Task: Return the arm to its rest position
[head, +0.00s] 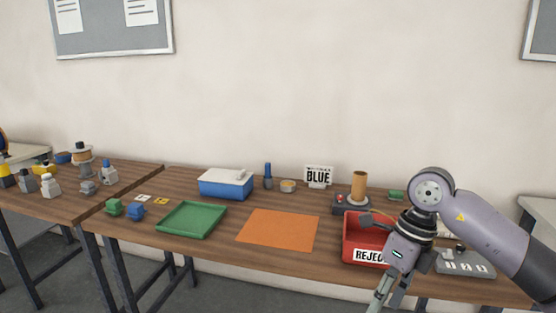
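My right arm comes in from the right edge. Its gripper (386,295) hangs low at the bottom of the view, in front of the red bin (352,222) marked with a white label that starts "REJE". The arm's wrist hides the bin's right part. The fingers point down and run close to the bottom edge, so I cannot tell whether they are open or shut. No held thing shows. My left arm and gripper are not in view.
A left table (60,207) carries several small parts.

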